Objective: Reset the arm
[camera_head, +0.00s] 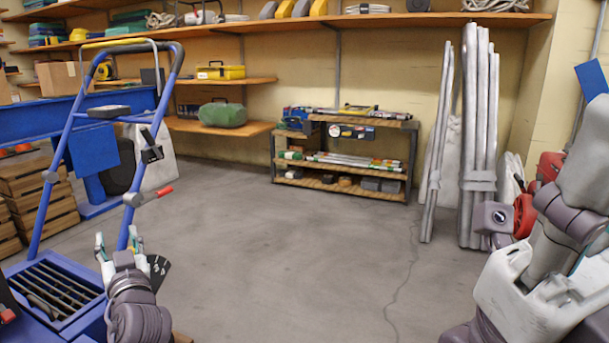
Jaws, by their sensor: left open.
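My left gripper (118,242) is at the lower left, pointing up with its two light fingertips spread apart and nothing seen between them. It stands in front of the right upright of a blue aerator (70,140). I cannot tell whether it touches the frame. The aerator has a tall blue tube handle, a small lever with a red grip, and a slatted box low at the left. My right arm is folded at the right edge. Its gripper does not show.
A low workbench (345,188) with tools and rods stands against the back wall. Long grey wrapped poles (478,140) lean at the right near a red machine (525,212). Wooden crates (32,185) stack at the left. The concrete floor (290,260) in the middle is clear.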

